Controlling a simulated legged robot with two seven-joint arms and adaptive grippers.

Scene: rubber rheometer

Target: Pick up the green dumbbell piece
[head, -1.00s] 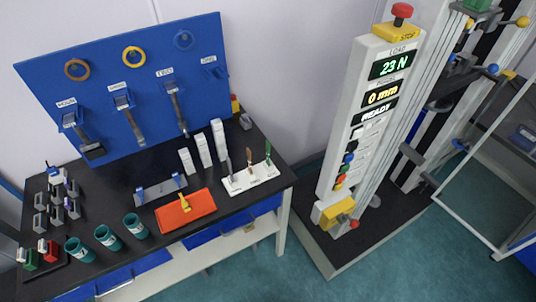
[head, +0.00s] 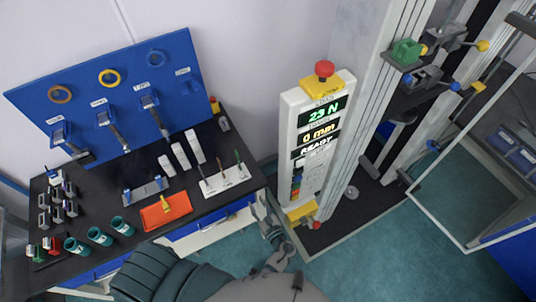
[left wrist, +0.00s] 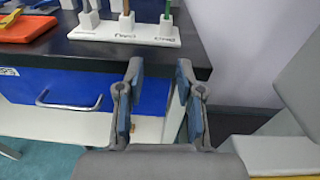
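The green dumbbell piece (head: 239,159) stands upright at the right end of a white holder (head: 226,185) on the black table. In the left wrist view the green piece (left wrist: 166,16) shows only its lower part, above the holder (left wrist: 110,32). My left gripper (head: 266,212) is beside the table's right front corner, apart from the holder. In the left wrist view its two fingers (left wrist: 158,70) are spread and empty, below and in front of the holder. My right gripper is not in view.
Dark and brown pieces (head: 220,168) stand beside the green one. An orange tray (head: 166,210) and teal cups (head: 99,236) lie to the left. The testing machine (head: 315,140) stands close on the right. The table's front edge (left wrist: 190,68) lies between gripper and holder.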

